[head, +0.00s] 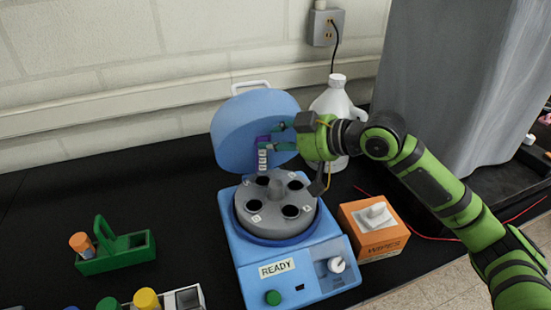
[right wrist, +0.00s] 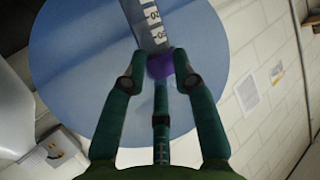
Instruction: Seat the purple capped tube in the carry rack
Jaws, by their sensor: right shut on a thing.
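The purple capped tube (head: 262,158) is held upright above the centrifuge rotor, in front of the raised blue lid. My right gripper (head: 264,142) is shut on its purple cap. In the right wrist view the purple cap (right wrist: 160,65) sits between the fingertips (right wrist: 160,70), and the clear, marked tube body extends beyond it. The green carry rack (head: 118,254) with an upright handle stands on the table at the left. An orange-capped tube (head: 81,243) stands in its left end. My left gripper is not in view.
The blue centrifuge (head: 320,262) stands open with several rotor holes showing. An orange tissue box (head: 375,238) is at its right, and a white jug (head: 337,100) behind. A white rack (head: 190,298) with coloured caps is at the front left. The table between carry rack and centrifuge is clear.

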